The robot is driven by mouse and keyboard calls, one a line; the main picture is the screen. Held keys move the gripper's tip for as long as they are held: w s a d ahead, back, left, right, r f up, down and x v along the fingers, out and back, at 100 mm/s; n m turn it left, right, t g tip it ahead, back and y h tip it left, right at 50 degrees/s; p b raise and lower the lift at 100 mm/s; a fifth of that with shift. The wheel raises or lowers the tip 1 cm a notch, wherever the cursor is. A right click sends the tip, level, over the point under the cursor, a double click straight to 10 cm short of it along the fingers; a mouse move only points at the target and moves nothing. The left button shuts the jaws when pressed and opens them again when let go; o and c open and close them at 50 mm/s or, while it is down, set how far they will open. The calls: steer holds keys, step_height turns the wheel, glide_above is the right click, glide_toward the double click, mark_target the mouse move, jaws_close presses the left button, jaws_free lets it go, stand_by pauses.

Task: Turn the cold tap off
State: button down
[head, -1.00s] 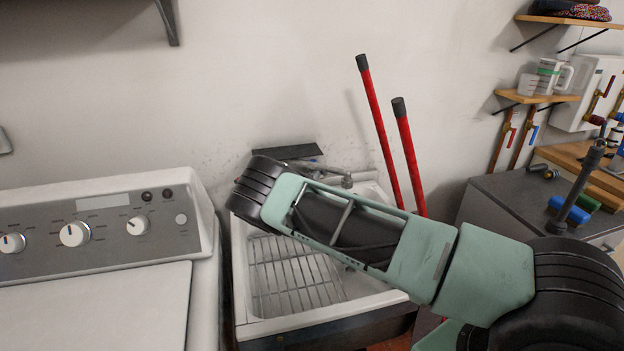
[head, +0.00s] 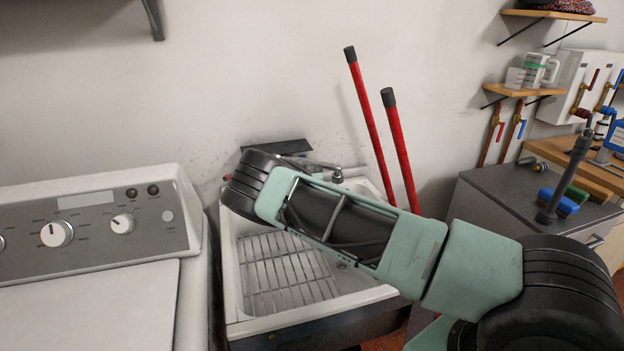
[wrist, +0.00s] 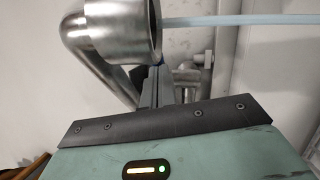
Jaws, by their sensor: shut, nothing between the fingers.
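The metal tap spout (head: 335,172) shows over the back of the white tub (head: 232,300) in the head view, partly behind my arm. In the wrist view the spout (wrist: 110,40) is large and close at upper left. A pale blue strip that looks like water (wrist: 240,20) runs from its mouth to the right. My gripper (wrist: 158,75) is shut and empty, its narrow fingers pointing up the picture beside the spout. A small blue spot (wrist: 160,62) and metal tap fittings (wrist: 190,78) show by the fingertips; I cannot tell whether they touch. My arm hides the fingertips in the head view.
A washing machine (head: 90,290) stands close on the left of the tub. Two red handles (head: 372,125) lean on the wall behind it, to the right. A grey cabinet (head: 500,200) is farther right. A wire rack (head: 285,275) lies in the tub.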

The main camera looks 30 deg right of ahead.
steer(key=shift+d+b, duration=0.4)
steer(key=shift+b, duration=0.05)
steer(key=shift+d+r, duration=0.1)
steer(key=shift+d, duration=0.1)
